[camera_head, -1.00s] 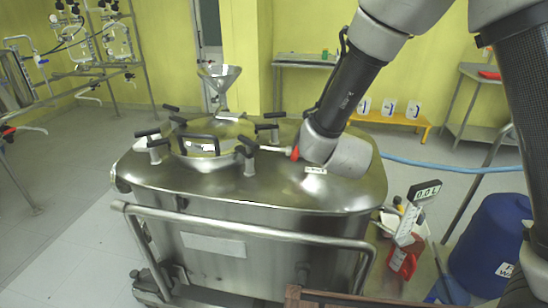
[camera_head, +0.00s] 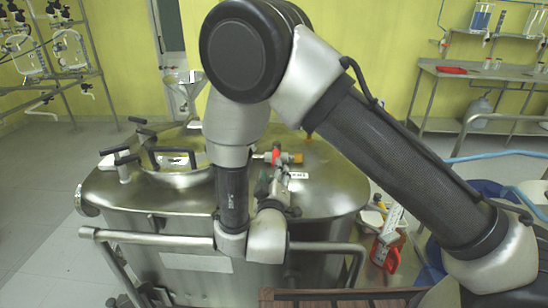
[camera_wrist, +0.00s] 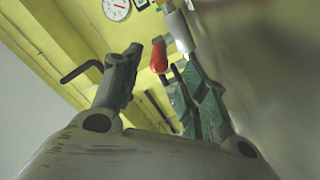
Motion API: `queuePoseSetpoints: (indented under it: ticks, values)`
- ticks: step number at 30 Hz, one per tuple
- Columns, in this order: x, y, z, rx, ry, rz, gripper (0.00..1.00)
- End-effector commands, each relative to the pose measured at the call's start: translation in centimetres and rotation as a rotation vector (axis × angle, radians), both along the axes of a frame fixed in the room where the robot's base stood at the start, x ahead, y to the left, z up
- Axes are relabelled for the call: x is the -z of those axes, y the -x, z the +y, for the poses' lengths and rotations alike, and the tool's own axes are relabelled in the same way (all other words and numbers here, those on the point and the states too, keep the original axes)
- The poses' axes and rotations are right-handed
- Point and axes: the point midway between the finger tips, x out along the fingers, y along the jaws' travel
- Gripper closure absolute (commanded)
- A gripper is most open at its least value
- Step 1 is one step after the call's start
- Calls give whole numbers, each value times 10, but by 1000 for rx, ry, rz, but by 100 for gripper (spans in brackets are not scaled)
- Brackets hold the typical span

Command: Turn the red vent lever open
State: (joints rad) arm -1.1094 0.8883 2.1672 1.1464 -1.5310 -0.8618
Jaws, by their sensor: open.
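The red vent lever (camera_head: 276,156) is on a small fitting on top of the steel vessel (camera_head: 325,168), right of the round lid. My gripper (camera_head: 271,178) is open just in front of the lever, low over the vessel's top. In the wrist view the red lever (camera_wrist: 159,55) appears between the two spread fingers of my gripper (camera_wrist: 160,72), nearer the left fingertip in the picture. I cannot tell whether a finger touches it. My arm hides part of the vessel's top and front in the head view.
A lid with black clamp handles (camera_head: 175,158) is left of my gripper. A steel push rail (camera_head: 140,238) runs along the vessel's front. A red-and-white item (camera_head: 387,250) is at the right. A steel bench (camera_head: 470,75) stands behind. Floor at the left is clear.

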Motion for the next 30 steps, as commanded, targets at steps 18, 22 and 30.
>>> queuePoseSetpoints:
  ticks: [18,22,30]
  values:
    - [-1,-75,-3,1,2,-5,57]
    - [-1,-76,-3,0,2,-4,57]
    - [-1,-76,-3,0,2,-4,86]
